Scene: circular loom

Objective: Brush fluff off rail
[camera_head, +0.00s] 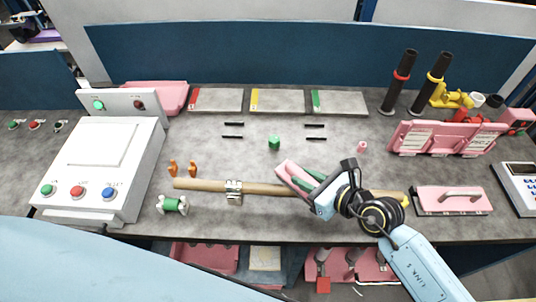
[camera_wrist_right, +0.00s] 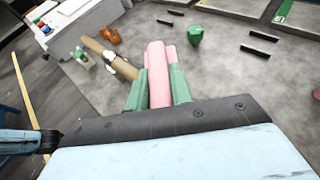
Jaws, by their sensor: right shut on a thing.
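The rail, a tan wooden rod (camera_head: 205,186), runs left to right near the table's front. A silver clamp-like collar (camera_head: 233,190) is around it. In the right wrist view the rail (camera_wrist_right: 124,68) shows at upper left. My right gripper (camera_head: 304,180) is shut on a pink bar-shaped tool (camera_head: 286,170), seemingly the brush, above or beside the rail right of the collar. In the right wrist view the green fingers flank the pink tool (camera_wrist_right: 157,62). Whether it touches the rail I cannot tell. I cannot make out separate fluff. My left gripper is not in view.
A white control box (camera_head: 100,165) stands left. A green-and-white spool (camera_head: 172,205) and orange pegs (camera_head: 182,169) are near the rail's left end. A green block (camera_head: 274,142) lies behind the rail. Pink holders (camera_head: 452,200) and dark cylinders (camera_head: 396,85) stand right.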

